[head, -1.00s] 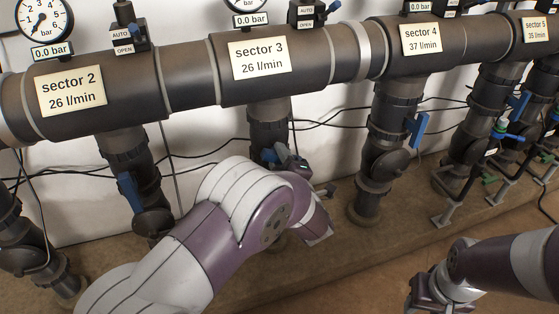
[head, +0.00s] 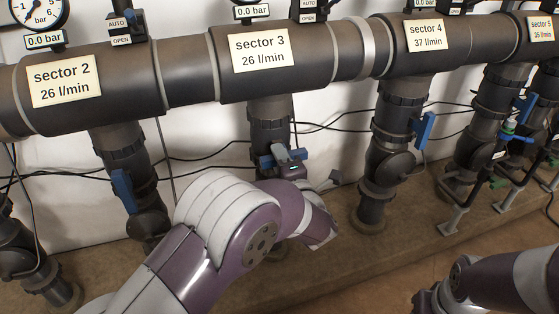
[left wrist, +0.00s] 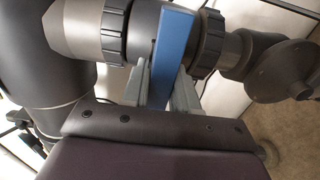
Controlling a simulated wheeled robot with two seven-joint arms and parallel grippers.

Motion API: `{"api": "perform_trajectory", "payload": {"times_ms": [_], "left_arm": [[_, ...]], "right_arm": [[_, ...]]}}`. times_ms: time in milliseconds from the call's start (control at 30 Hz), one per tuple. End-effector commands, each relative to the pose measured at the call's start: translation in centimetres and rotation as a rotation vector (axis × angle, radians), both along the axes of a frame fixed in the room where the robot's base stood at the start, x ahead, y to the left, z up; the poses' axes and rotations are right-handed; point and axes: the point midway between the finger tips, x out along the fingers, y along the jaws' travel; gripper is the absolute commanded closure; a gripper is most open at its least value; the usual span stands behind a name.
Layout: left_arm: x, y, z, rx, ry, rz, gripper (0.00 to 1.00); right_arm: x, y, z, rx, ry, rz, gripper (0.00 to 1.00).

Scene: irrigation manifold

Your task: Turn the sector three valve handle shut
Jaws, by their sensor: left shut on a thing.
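The sector three valve handle (head: 266,162) is a blue lever on the dark vertical pipe below the "sector 3" label (head: 263,48). It lies crosswise to its pipe. My left gripper (head: 288,155) is shut on it; the forearm hides the lower pipe. In the left wrist view the blue handle (left wrist: 172,55) stands between the two grey fingers of my left gripper (left wrist: 162,85), across the pipe and its ribbed collars. My right gripper (head: 432,300) is partly in view at the lower right, and its fingers do not show clearly.
The sector 2 handle (head: 124,190) and sector 4 handle (head: 423,128) are blue levers lying along their pipes, on either side. A thick horizontal manifold (head: 190,75) runs above. Thin black cables hang along the white wall behind. Brown floor is open in front.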

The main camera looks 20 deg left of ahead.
Motion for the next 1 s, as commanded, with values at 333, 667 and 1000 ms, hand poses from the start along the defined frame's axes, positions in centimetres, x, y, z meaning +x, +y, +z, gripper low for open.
{"api": "perform_trajectory", "payload": {"times_ms": [333, 667, 1000], "left_arm": [[-0.1, 0.0, -0.2, -0.004, 0.002, 0.000, 1.00], [0.0, 0.0, -0.1, -0.004, 0.000, 0.000, 0.51], [-3.9, -2.8, 0.5, -0.002, 0.003, -0.005, 0.51]], "right_arm": [[0.0, 0.0, 0.0, 0.000, 0.000, 0.000, 0.57], [0.0, 0.0, 0.0, 0.000, 0.000, 0.000, 0.57], [0.0, 0.0, 2.4, 0.000, 0.000, 0.000, 0.57]]}}
